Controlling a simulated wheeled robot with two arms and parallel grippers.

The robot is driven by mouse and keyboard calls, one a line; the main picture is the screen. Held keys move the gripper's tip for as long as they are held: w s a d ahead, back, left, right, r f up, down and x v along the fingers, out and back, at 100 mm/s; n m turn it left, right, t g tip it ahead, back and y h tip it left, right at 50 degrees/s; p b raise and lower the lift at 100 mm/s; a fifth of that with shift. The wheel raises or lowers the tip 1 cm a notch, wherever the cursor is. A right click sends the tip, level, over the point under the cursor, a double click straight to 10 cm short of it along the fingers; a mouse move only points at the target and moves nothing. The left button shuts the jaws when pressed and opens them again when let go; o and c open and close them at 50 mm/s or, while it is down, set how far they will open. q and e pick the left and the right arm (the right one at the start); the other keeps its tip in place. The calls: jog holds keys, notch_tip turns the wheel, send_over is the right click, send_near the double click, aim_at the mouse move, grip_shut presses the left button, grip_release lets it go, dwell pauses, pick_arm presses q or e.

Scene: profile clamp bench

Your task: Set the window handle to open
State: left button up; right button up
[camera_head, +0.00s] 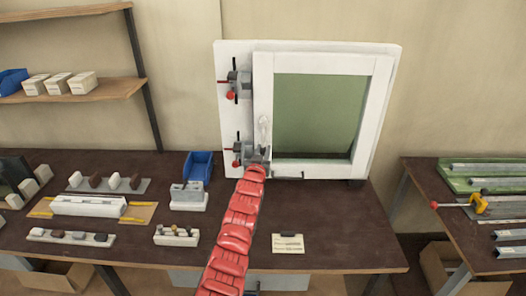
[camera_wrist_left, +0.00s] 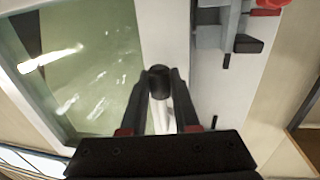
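The white window frame (camera_head: 262,85) stands upright on the bench with a green pane (camera_head: 318,112). The white window handle (camera_head: 264,130) is on its left side, with the lever pointing down. My left gripper (camera_head: 257,158) is at the lever's lower end, at the end of my red arm. In the left wrist view, the left gripper's (camera_wrist_left: 160,88) two dark fingers stand on either side of a dark round end piece, with the white handle (camera_wrist_left: 161,118) behind. The fingers appear to touch it on both sides. My right gripper is not seen.
Two clamps with red knobs, an upper one (camera_head: 238,84) and a lower one (camera_head: 240,148), sit left of the sash. A blue bin (camera_head: 198,166) and several small parts lie on the bench's left. The bench (camera_head: 340,225) is mostly clear at right, apart from a paper card (camera_head: 288,244).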

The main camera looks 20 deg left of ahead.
pick_arm(q)
grip_shut()
dwell(1.0)
